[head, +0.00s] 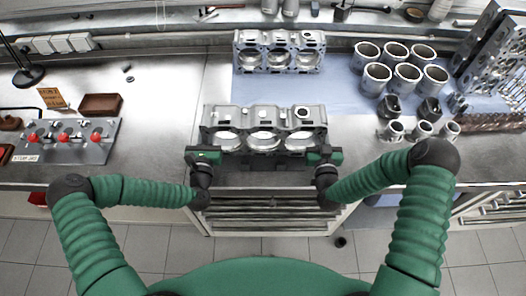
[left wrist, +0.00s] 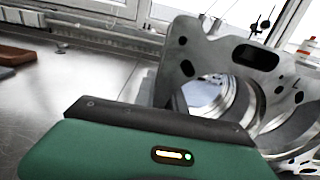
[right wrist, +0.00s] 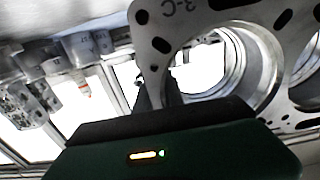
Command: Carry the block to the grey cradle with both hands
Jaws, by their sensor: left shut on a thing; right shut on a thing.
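The block (head: 264,116) is a grey metal engine block with three large bores, held level near the front edge of the bench. My left gripper (head: 208,157) is shut on its left end, and my right gripper (head: 322,156) is shut on its right end. The block's bored face (left wrist: 212,52) rises behind the gripper in the left wrist view. It also shows in the right wrist view (right wrist: 190,20), with a "3-C" mark. Whether its underside touches anything is hidden. I cannot clearly pick out the grey cradle.
A similar block (head: 279,51) stands at the back on a blue mat (head: 336,88). Several cylinder sleeves (head: 395,55) and pistons stand to the right. A panel with red knobs (head: 68,143) and a brown box (head: 101,104) lie left. Bare bench (head: 165,100) lies left of the block.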

